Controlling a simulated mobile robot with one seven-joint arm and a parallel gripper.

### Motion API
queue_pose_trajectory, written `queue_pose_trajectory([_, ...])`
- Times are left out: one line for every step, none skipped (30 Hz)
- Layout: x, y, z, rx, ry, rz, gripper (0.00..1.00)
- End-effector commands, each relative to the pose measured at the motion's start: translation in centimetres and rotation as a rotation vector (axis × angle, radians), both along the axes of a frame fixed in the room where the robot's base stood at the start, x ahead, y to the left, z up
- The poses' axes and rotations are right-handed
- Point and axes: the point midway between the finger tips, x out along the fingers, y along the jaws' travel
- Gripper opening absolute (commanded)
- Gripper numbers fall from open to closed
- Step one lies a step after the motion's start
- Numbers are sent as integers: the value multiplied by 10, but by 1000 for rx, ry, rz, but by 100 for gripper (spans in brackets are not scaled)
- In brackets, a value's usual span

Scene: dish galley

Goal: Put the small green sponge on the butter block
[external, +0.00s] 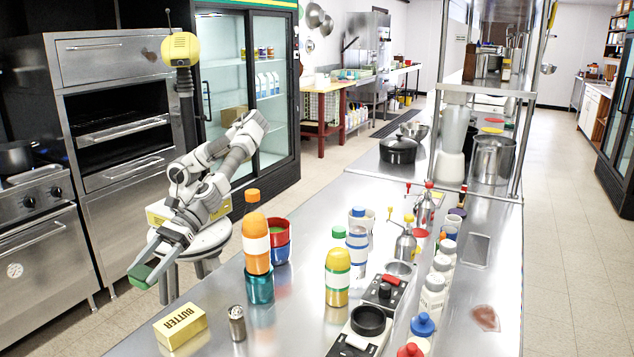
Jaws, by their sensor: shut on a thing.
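The small green sponge (139,274) is between the fingers of my gripper (147,265), which is shut on it at the left of the steel counter. The fingers hide part of the sponge. The butter block (180,325), yellow with "BUTTER" on its side, lies at the near left edge of the counter. My gripper and the sponge show above and a little left of the butter block in the picture, apart from it. The top of the butter block is bare.
A metal shaker (236,323) stands just right of the butter block. An orange bottle (255,240) in a teal cup (259,288) stands behind it. Red and blue cups (279,241), a yellow-green bottle (337,277) and a black-and-white appliance (362,330) are farther right.

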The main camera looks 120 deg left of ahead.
Motion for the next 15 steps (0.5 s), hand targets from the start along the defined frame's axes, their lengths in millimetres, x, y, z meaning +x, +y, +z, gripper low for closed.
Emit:
queue_pose_trajectory([13,3,-9,-2,4,5,19])
queue_pose_trajectory([20,5,-13,-2,3,5,19])
queue_pose_trajectory([28,8,-19,-1,3,5,19])
queue_pose_trajectory([35,9,-23,-2,3,4,19])
queue_pose_trajectory([41,11,-26,-1,3,4,19])
queue_pose_trajectory([47,13,-31,-1,2,3,19])
queue_pose_trajectory([52,14,-34,-1,2,3,19])
queue_pose_trajectory([57,15,-36,-2,1,4,19])
queue_pose_trajectory([61,17,-39,-1,2,2,19])
queue_pose_trajectory([64,17,-40,-1,1,2,19])
queue_pose_trajectory([66,18,-41,-1,0,2,19])
queue_pose_trajectory([68,19,-42,0,0,2,19])
queue_pose_trajectory([69,19,-44,0,1,1,19])
queue_pose_trajectory([69,19,-46,1,1,2,19])
queue_pose_trajectory([69,19,-51,0,4,2,19])
